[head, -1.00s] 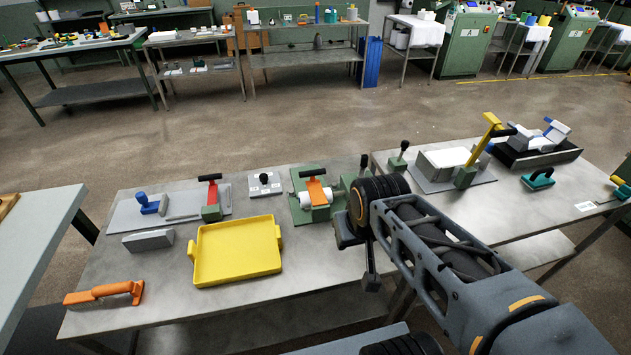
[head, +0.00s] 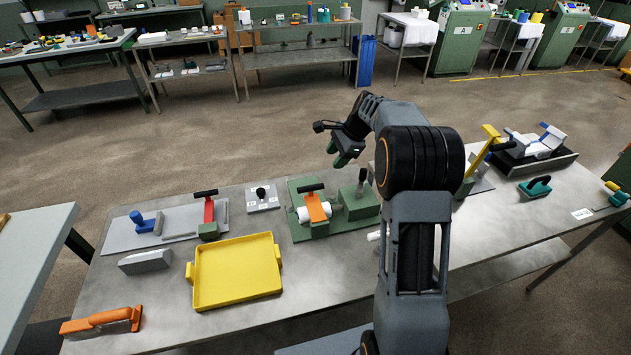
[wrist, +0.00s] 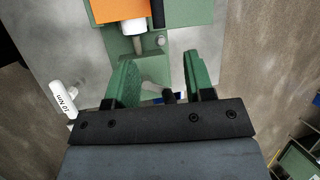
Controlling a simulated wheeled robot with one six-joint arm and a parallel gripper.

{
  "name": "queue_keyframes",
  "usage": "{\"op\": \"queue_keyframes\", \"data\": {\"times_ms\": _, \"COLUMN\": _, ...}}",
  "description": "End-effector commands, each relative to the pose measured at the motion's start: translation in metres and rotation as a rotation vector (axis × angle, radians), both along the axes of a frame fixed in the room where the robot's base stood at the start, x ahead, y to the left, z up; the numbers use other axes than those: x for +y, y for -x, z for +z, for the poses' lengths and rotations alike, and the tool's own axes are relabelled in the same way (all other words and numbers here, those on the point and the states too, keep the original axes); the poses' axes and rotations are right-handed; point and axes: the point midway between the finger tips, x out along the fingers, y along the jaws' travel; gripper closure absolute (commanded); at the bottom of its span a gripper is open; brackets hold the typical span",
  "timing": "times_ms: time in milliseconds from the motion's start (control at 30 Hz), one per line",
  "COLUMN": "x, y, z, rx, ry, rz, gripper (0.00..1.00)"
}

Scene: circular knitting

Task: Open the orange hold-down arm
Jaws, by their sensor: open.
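The orange hold-down arm (head: 316,208) lies across a white cylinder (head: 302,214) on the green fixture (head: 310,232), in the middle of the table. Its black handle (head: 311,188) is at its far end. In the wrist view part of the orange arm (wrist: 118,10) shows at the top edge. My gripper (head: 342,155) is raised above and behind the fixture, a little right of the orange arm, and is apart from it. In the wrist view its two green fingers (wrist: 160,62) stand apart with nothing gripped between them.
A green block with an upright black lever (head: 362,183) stands right of the orange arm. A red arm (head: 208,211) with a black handle stands to the left. A yellow tray (head: 238,297) lies in front. A white tool marked 10 Nm (wrist: 62,98) shows in the wrist view.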

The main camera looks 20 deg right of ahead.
Motion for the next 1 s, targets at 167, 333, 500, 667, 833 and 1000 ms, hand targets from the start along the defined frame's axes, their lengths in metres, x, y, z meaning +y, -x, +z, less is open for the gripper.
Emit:
{"op": "queue_keyframes", "data": {"times_ms": 167, "x": 0.011, "y": 0.0, "z": -0.007, "rx": 0.039, "ry": -0.021, "rz": -0.051, "gripper": 0.52}}
{"op": "queue_keyframes", "data": {"times_ms": 333, "x": 0.021, "y": -0.003, "z": -0.028, "rx": 0.044, "ry": -0.022, "rz": -0.055, "gripper": 0.52}}
{"op": "queue_keyframes", "data": {"times_ms": 500, "x": 0.033, "y": -0.009, "z": -0.059, "rx": 0.043, "ry": -0.02, "rz": -0.054, "gripper": 0.52}}
{"op": "queue_keyframes", "data": {"times_ms": 667, "x": 0.044, "y": -0.015, "z": -0.086, "rx": 0.043, "ry": -0.019, "rz": -0.056, "gripper": 0.52}}
{"op": "queue_keyframes", "data": {"times_ms": 833, "x": 0.052, "y": -0.019, "z": -0.107, "rx": 0.041, "ry": -0.019, "rz": -0.056, "gripper": 0.52}}
{"op": "queue_keyframes", "data": {"times_ms": 1000, "x": 0.058, "y": -0.022, "z": -0.121, "rx": 0.04, "ry": -0.018, "rz": -0.057, "gripper": 0.52}}
